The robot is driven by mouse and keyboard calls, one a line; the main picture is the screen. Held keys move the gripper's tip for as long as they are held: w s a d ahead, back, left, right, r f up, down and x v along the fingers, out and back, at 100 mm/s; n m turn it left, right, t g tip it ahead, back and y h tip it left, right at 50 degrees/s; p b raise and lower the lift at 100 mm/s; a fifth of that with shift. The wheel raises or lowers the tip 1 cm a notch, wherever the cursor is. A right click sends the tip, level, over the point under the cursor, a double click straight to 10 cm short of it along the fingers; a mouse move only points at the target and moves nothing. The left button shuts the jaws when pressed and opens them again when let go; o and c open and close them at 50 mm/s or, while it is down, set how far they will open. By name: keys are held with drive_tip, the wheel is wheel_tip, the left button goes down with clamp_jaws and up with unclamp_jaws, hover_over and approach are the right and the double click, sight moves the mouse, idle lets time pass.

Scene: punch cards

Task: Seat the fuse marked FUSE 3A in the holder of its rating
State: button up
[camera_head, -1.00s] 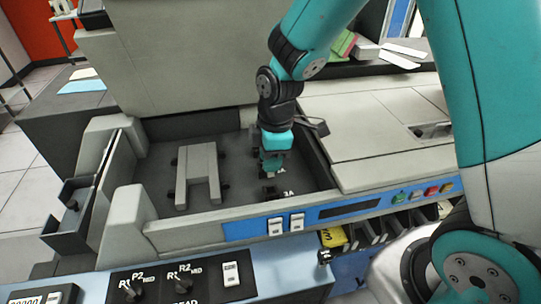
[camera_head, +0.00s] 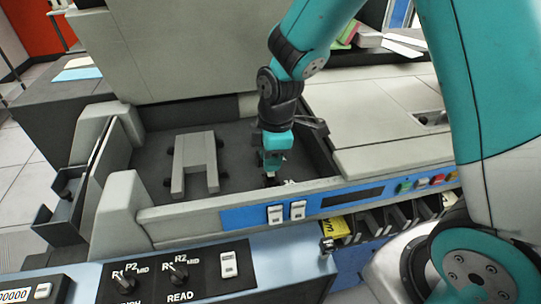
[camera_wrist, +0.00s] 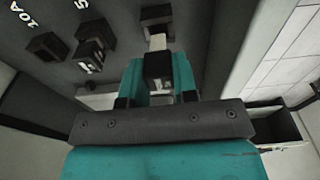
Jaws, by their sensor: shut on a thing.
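My gripper (camera_head: 273,162) is down inside the dark recessed bay of the machine, just behind the bay's front edge. In the wrist view, my gripper (camera_wrist: 160,72) is shut on a small fuse (camera_wrist: 157,43), whose pale part shows just past the fingertips. A dark holder clip (camera_wrist: 156,14) stands at the pale end; I cannot tell whether the fuse touches it. The fuse's marking is not readable. The label 3A (camera_head: 290,182) is partly visible beside my gripper in the head view. Other dark holder clips, marked 10A (camera_wrist: 44,45) and 5 (camera_wrist: 95,28), stand to the left.
A grey U-shaped block (camera_head: 195,165) stands in the bay to the left of my gripper. The bay's front panel has two white switches (camera_head: 286,212). A light grey cover (camera_head: 380,110) lies to the right. Bay floor between block and gripper is clear.

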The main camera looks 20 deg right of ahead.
drive_tip(key=shift+f+b, duration=1.05)
drive_tip(key=shift+f, duration=0.55)
drive_tip(key=o, duration=1.1)
drive_tip(key=shift+c, duration=0.2)
drive_tip(key=shift+r, duration=0.1)
wheel_tip(320, 180, up, 17)
drive_tip(key=d+p, duration=0.1)
drive_tip(key=shift+s+d, duration=0.15)
drive_tip(key=shift+d, duration=0.15)
drive_tip(key=shift+r, duration=0.1)
drive_tip(key=s+a+r+m+y+p, duration=0.1)
drive_tip(key=s+a+r+m, duration=0.1)
drive_tip(key=s, duration=0.4)
drive_tip(key=s+a+r+m+y+p, duration=0.1)
drive_tip(key=s+a+r+m+p, duration=0.1)
drive_tip(key=s+m, duration=0.2)
drive_tip(key=s+a+r+m+y+p, duration=0.1)
drive_tip(key=s+a+r+m, duration=0.1)
drive_tip(key=s, duration=0.6)
drive_tip(key=shift+s+m+p, duration=0.4)
